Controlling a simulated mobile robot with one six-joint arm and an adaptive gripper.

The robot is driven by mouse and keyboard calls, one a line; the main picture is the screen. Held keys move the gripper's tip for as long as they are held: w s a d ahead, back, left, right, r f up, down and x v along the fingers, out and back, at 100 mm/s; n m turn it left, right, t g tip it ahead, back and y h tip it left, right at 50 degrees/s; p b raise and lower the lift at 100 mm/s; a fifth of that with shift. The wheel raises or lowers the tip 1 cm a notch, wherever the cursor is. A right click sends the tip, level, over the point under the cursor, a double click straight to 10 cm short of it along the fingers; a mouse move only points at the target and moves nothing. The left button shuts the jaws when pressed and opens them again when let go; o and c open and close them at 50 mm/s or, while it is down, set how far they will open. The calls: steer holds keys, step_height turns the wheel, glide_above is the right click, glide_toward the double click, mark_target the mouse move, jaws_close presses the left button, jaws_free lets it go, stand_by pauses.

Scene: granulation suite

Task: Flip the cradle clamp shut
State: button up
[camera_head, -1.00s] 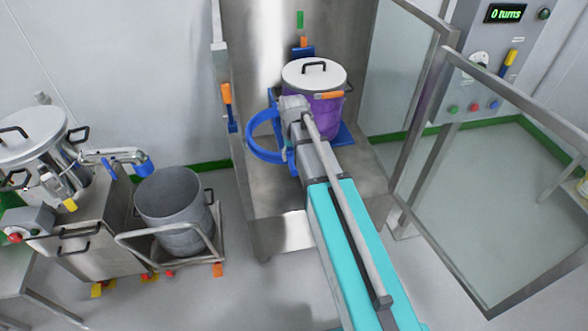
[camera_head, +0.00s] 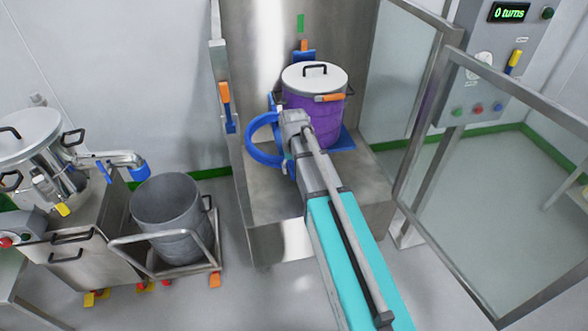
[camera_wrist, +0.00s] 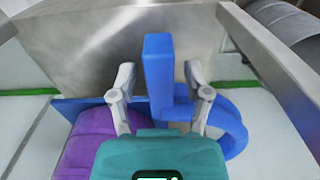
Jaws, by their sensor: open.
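The purple drum (camera_head: 322,118) with a white lid stands upright in the blue cradle (camera_head: 343,142). The cradle clamp (camera_head: 262,140) is a blue curved arm that swings out to the left of the drum, open and not around it. In the wrist view the clamp's curve (camera_wrist: 233,125) shows at right, beside a blue upright block (camera_wrist: 159,75). My gripper (camera_wrist: 160,82) is open, with one finger on each side of that block; I cannot tell whether they touch it. In the head view my wrist (camera_head: 296,125) hides part of the clamp and its fingers are unclear.
An orange-handled latch (camera_head: 226,95) is on the steel post at left. A framed clear door (camera_head: 500,170) stands open at right, below a control panel (camera_head: 480,90). A grey bin (camera_head: 172,215) on a trolley stands at left. Open floor lies in front.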

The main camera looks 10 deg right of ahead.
jaws_close()
steer(key=shift+d, duration=0.1)
stand_by(0.4)
